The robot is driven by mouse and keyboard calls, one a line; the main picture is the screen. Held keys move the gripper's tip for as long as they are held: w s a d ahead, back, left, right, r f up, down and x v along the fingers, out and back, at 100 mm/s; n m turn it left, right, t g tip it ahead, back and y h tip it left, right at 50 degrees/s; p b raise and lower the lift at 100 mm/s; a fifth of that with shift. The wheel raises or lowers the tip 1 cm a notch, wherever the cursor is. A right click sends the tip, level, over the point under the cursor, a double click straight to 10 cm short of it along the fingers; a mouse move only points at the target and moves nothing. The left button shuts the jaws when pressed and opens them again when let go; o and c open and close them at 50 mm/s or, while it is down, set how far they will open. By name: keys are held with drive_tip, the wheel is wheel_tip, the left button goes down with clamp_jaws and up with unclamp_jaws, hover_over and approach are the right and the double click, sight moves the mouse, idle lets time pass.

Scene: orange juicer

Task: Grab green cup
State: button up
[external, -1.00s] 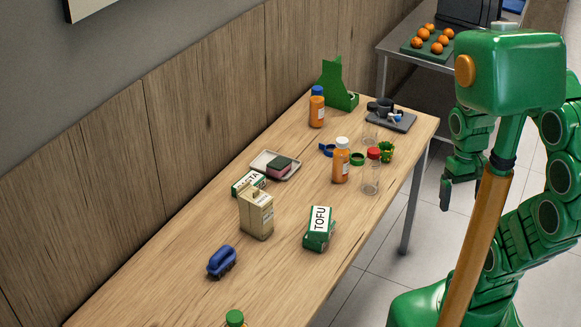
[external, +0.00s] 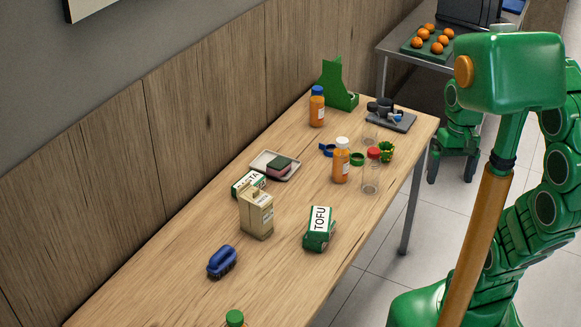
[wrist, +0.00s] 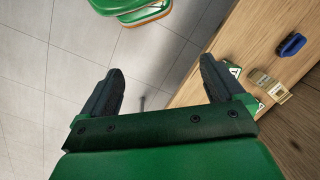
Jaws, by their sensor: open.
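I cannot make out the green cup in the wrist view.
The table (external: 180,230) holds an orange bottle with a white cap (external: 341,162), a green ring (external: 357,159), a tofu box (external: 319,228), a carton (external: 257,212) and a blue toy (external: 221,262). A side table with oranges (external: 436,48) stands behind. The floor beside the table is clear.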

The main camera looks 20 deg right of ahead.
drive_tip(key=w+a+r+m+t+y, duration=0.15)
drive_tip(key=w+a+m+y, duration=0.35)
drive_tip(key=w, duration=0.8)
drive_tip(key=m+t+y, duration=0.1)
drive_tip(key=m+t, duration=1)
drive_tip(key=m, duration=1.2)
hover_over(393, 149)
drive_tip(key=s+d, duration=0.2)
drive_tip(key=s, duration=0.2)
drive_tip(key=f, duration=0.2)
drive_tip(key=shift+g, duration=0.25)
wheel_tip(393, 149, down, 32)
drive_tip(key=shift+r, duration=0.15)
drive_tip(key=shift+f, duration=0.2)
drive_tip(key=shift+x, duration=1.2)
drive_tip(key=shift+w+r+x, duration=0.1)
drive_tip(key=shift+r+x, duration=0.05)
drive_tip(key=shift+x, duration=0.8)
drive_tip(key=shift+w+r+x, duration=0.15)
drive_tip(key=shift+x, duration=0.8)
drive_tip(key=shift+w+a+f, duration=0.35)
drive_tip(key=shift+w+f, duration=0.05)
drive_tip(key=shift+w, duration=0.15)
